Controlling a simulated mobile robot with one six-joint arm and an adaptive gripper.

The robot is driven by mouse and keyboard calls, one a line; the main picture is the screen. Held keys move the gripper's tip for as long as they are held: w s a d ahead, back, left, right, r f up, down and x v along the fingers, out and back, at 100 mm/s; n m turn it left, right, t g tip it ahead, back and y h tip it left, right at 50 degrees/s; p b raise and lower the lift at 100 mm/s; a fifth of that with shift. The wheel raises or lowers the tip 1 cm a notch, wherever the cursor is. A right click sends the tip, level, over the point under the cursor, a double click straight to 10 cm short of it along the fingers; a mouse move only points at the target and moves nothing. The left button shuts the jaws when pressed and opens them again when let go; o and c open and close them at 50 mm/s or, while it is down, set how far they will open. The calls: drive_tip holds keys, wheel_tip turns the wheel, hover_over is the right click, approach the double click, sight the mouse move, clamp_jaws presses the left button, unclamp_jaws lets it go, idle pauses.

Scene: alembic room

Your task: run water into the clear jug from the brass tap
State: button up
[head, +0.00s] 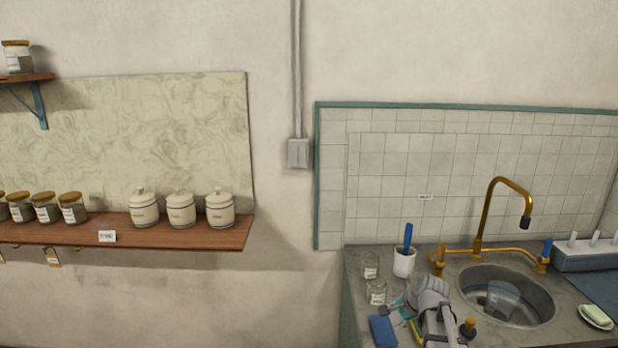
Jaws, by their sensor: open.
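The brass tap (484,215) stands behind the sink at the right, its tall curved spout ending in a dark nozzle. Brass handles sit at its base, the right one with a blue top (547,250). The clear jug (497,300) appears to be the see-through vessel in the round sink basin (536,309), below the spout; its outline is faint. No water stream shows. My gripper (397,309) is over the counter left of the basin, apart from jug and tap. It is open; its fingers are small and partly hidden by my arm.
Near my gripper are a blue sponge (382,331), glass jars (370,266), a white cup with a blue-handled brush (404,262) and a dark bottle (467,328). A soap dish (596,317) lies right of the basin. A shelf (180,237) with canisters runs along the left wall.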

drive_tip(key=s+a+f+n+g+h+b, duration=0.1)
drive_tip(key=s+a+f+n+g, duration=0.1)
drive_tip(key=s+a+n, duration=0.2)
drive_tip(key=s+a+f+n+g+h+b, duration=0.1)
drive_tip(key=s+a+f+n+g+h, duration=0.1)
drive_tip(key=s+n, duration=0.7)
drive_tip(key=s+a, duration=0.1)
drive_tip(key=s, duration=0.3)
drive_tip(key=shift+a+f+g+h, duration=0.3)
drive_tip(key=shift+a+f+g, duration=0.05)
drive_tip(key=shift+a+g, duration=0.05)
